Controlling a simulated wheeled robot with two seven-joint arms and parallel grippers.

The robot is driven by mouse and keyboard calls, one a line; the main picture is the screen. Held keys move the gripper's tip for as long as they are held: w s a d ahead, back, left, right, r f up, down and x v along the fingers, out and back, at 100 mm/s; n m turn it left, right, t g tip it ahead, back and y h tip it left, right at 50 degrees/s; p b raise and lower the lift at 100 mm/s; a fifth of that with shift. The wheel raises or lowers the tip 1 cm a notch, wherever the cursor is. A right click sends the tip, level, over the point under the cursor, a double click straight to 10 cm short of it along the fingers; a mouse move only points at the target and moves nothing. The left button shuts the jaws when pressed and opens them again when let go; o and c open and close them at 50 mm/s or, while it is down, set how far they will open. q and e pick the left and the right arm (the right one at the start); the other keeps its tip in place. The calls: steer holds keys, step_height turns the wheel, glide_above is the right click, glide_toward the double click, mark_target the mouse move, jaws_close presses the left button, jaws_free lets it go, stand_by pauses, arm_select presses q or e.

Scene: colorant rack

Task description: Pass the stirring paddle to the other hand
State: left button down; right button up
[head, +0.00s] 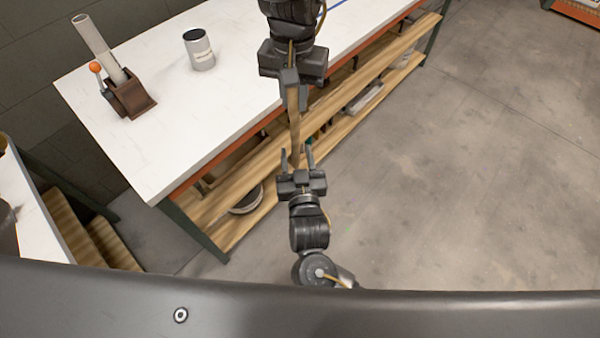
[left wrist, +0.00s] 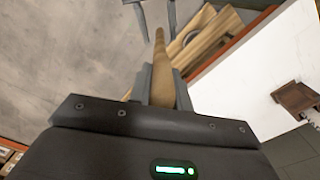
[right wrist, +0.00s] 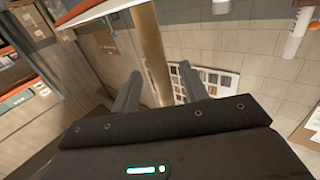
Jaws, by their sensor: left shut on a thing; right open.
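The stirring paddle (head: 295,130) is a long wooden stick hanging down from my left gripper (head: 291,80), which is shut on its upper part. In the left wrist view the paddle (left wrist: 160,65) runs out from between the fingers of my left gripper (left wrist: 162,85). My right gripper (head: 297,160) is open below, with the paddle's lower end at or between its fingers. In the right wrist view the paddle (right wrist: 152,50) reaches down between the spread fingers of the right gripper (right wrist: 157,85). I cannot tell whether they touch it.
A white-topped table (head: 150,150) with wooden lower shelves (head: 235,190) stands beside the arms. On it are a brown holder (head: 130,98) with a grey tube and orange-knobbed lever, and a white can (head: 201,52). Open concrete floor (head: 450,170) lies to the right.

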steer(key=shift+w+a, duration=0.2)
steer(key=shift+w, duration=0.8)
steer(key=shift+w+a, duration=0.2)
steer(key=shift+w, duration=0.75)
jaws_close()
arm_select(q)
steer(key=c, duration=1.2)
jaws_free()
